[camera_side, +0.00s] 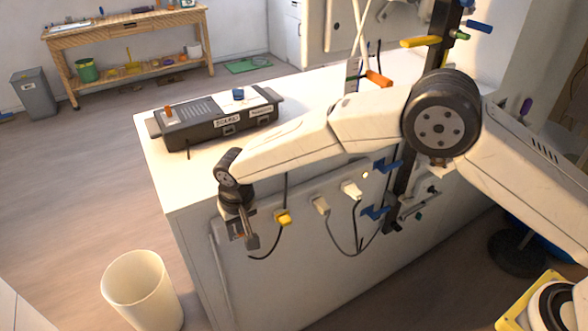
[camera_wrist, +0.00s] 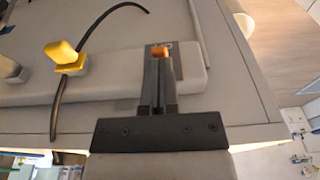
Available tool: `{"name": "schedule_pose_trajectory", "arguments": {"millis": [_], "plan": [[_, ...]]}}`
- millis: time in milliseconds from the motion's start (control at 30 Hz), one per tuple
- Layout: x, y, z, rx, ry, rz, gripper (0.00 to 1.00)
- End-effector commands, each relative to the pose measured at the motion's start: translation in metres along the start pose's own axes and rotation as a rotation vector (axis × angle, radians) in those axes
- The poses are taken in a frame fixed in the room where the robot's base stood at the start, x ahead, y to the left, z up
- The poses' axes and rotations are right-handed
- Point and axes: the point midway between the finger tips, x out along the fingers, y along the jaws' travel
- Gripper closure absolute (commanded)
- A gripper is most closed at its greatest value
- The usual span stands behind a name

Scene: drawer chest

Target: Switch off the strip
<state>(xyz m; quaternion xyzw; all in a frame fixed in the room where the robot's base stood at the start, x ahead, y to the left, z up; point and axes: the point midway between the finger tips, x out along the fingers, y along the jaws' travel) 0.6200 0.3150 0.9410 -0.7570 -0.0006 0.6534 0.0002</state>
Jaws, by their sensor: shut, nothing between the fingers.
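The grey power strip (camera_wrist: 194,75) is fixed along the side face of the white counter. Its small orange switch (camera_wrist: 161,51) sits near the strip's right end in the wrist view, beside a dark label. My gripper (camera_wrist: 160,62) is shut and empty. Its fingertips lie right at the switch in the wrist view and partly cover it; I cannot tell whether they touch it. In the side view my gripper (camera_side: 245,240) is at the near-left end of the strip, pointing at the counter face, and hides the switch.
A yellow plug (camera_wrist: 65,56) with a black cord sits in the strip beside my gripper. White plugs (camera_side: 320,205) stand farther along, with hanging cords. A cream bin (camera_side: 140,290) stands on the floor.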

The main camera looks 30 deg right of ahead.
Motion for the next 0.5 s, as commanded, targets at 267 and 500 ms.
{"name": "schedule_pose_trajectory", "arguments": {"millis": [267, 500], "plan": [[0.0005, 0.0000, 0.0015, 0.000, 0.026, 0.001, 1.00], [0.0011, 0.0000, 0.0023, 0.000, 0.046, 0.001, 1.00]]}}
